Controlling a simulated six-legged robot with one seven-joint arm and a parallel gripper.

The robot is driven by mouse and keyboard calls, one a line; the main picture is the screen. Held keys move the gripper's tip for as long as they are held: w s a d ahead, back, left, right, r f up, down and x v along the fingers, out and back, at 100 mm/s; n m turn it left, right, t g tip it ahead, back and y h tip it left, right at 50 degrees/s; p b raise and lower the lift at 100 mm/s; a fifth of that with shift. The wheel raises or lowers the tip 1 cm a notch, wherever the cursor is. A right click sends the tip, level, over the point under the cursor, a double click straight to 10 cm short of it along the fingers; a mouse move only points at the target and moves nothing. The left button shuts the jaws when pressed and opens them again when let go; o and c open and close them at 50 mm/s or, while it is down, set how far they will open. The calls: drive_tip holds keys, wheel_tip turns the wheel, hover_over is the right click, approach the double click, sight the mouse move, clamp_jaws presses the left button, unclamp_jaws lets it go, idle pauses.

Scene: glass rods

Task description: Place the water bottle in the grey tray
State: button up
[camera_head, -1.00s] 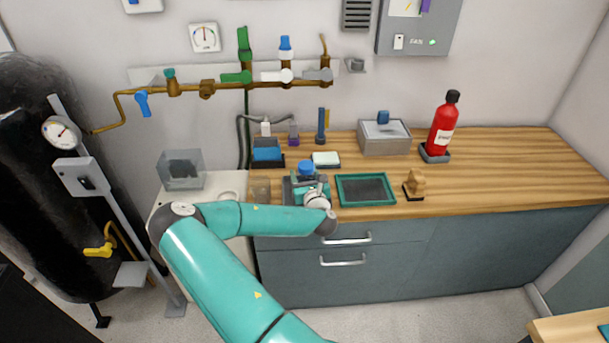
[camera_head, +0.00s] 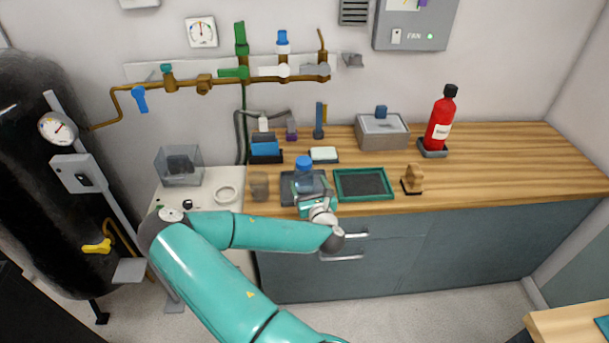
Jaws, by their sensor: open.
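The water bottle (camera_head: 304,174), translucent blue with a blue cap, stands upright on the wooden counter's left part. The dark grey tray (camera_head: 287,191) lies around its base, and the bottle appears to stand in it. My gripper (camera_head: 311,200) is open, just in front of the bottle on the near side of the tray. It hides part of the bottle's lower end and the tray's front right. A small gap seems to lie between gripper and bottle, but contact at the fingertips cannot be told.
A green-rimmed tray (camera_head: 364,184) lies right of the grey tray, with a wooden figure (camera_head: 412,179) beyond it. A cup (camera_head: 259,186) stands to the left. A blue box (camera_head: 265,150) and white block (camera_head: 324,154) stand behind. The right counter (camera_head: 520,160) is clear.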

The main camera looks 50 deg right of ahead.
drive_tip(key=v, duration=0.4)
drive_tip(key=shift+s+a, duration=0.1)
idle(0.6)
